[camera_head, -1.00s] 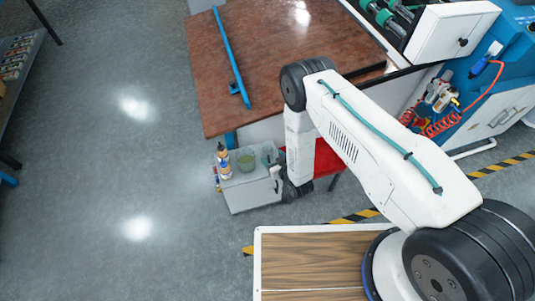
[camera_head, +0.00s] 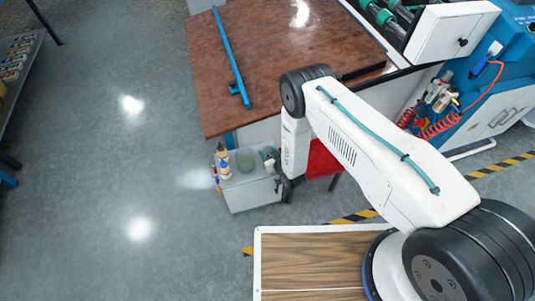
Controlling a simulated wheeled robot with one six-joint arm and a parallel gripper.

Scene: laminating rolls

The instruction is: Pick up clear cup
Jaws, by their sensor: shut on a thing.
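A small, pale, see-through cup (camera_head: 267,153) shows at the right end of the small grey cabinet's top, right at my gripper (camera_head: 272,161). My gripper points down to the left beneath my white arm and is shut on the cup. The fingers are tiny and partly hidden by my wrist. I cannot tell whether the cup still touches the cabinet top. A greenish round container (camera_head: 245,162) stands just left of it, apart from my gripper.
The small grey cabinet (camera_head: 250,195) also holds a bottle with an orange part (camera_head: 223,160) at its left edge. A brown table (camera_head: 270,70) with a blue bar (camera_head: 230,55) stands behind it. A red surface (camera_head: 322,160) is close on the right.

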